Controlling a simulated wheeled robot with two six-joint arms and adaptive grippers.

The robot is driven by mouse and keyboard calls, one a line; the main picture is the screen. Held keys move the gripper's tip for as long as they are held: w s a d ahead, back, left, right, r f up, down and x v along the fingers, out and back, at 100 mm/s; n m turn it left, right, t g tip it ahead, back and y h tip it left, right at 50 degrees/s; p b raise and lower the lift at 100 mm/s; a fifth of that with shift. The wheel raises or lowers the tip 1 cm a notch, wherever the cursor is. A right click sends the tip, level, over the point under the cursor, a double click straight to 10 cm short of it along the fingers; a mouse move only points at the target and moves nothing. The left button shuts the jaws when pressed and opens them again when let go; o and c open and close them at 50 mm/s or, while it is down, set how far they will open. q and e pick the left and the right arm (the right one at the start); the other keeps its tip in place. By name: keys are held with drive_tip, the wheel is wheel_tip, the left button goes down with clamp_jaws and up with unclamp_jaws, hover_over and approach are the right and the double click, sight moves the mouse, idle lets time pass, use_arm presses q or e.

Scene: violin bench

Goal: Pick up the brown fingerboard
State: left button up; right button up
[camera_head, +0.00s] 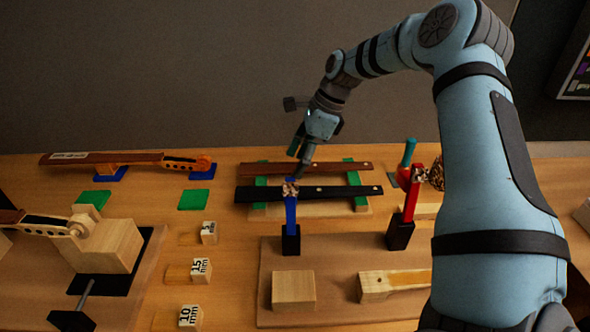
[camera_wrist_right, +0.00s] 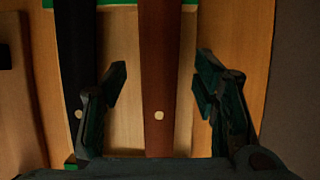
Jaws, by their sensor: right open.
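The brown fingerboard (camera_head: 342,167) lies flat at the back of a wooden rack with green end pads (camera_head: 356,158), behind a black fingerboard (camera_head: 335,192). My right gripper (camera_head: 300,160) is over the left-middle part of the brown fingerboard, pointing down. In the right wrist view the brown fingerboard (camera_wrist_right: 158,60) runs between the two open fingers (camera_wrist_right: 160,88), with a gap on each side. The black fingerboard (camera_wrist_right: 75,50) passes outside the left finger there. I cannot tell exactly how high the fingertips are. My left gripper is not in view.
A blue clamp-like stand (camera_head: 291,213) and a red one (camera_head: 411,205) stand in front of the rack. A violin neck (camera_head: 130,160) lies at the back left. Wooden blocks (camera_head: 293,288) and marked thickness blocks (camera_head: 201,268) stand nearer the front.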

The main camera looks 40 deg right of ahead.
drive_tip(key=shift+r, duration=0.1)
drive_tip(key=shift+c, duration=0.2)
drive_tip(key=c, duration=1.2)
drive_tip(key=shift+r, duration=0.1)
drive_tip(key=shift+c, duration=0.2)
